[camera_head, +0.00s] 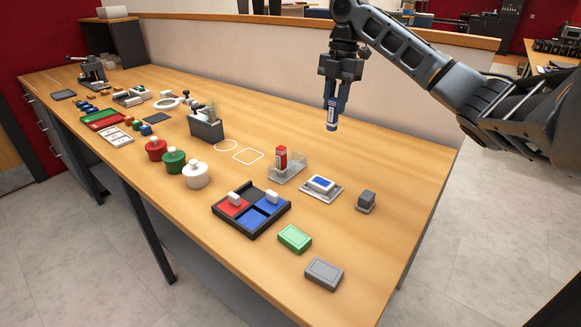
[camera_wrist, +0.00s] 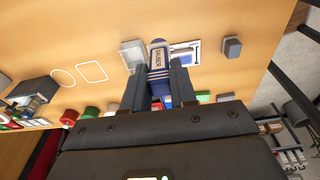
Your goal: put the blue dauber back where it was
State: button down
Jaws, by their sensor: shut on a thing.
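My gripper (camera_head: 331,108) is shut on the blue dauber (camera_head: 332,117), a blue cylinder with a pale label, and holds it upright in the air above the table. In the wrist view the dauber (camera_wrist: 158,62) sits between the two fingers (camera_wrist: 161,72), its label reading "DAUBER". A clear holder (camera_head: 287,172) on the table below holds a red dauber (camera_head: 281,157); part of the holder beside the red one looks empty.
A white-edged pad with a blue centre (camera_head: 321,187) and a grey block (camera_head: 366,201) stand right of the holder. A black tray with red and blue compartments (camera_head: 248,228) lies in front. White outlines (camera_head: 248,156) mark bare table left of the holder. The table behind is clear.

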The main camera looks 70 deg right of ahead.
jog(key=shift+s+d, duration=0.3)
jog(key=shift+s, duration=0.3)
jog(key=shift+w+a+f+p, duration=0.25)
jog(key=shift+w+a+f, duration=0.6)
jog(key=shift+w+f, duration=0.9)
jog(key=shift+w+a+f+p, duration=0.25)
jog(key=shift+w+a+f, duration=0.55)
jog(key=shift+w+f, duration=0.95)
jog(key=shift+w+a+f+p, duration=0.25)
jog(key=shift+w+a+f, duration=0.6)
jog(key=shift+w+f, duration=0.9)
jog(key=shift+s+f, duration=0.25)
jog(key=shift+f, duration=0.1)
jog(key=c, duration=0.9)
grip_release()
notch_tip(320, 180, up, 12)
jog(key=d, duration=0.1)
jog(key=shift+s+d+b, duration=0.2)
jog(key=shift+d+b, duration=0.05)
jog(key=shift+b, duration=0.15)
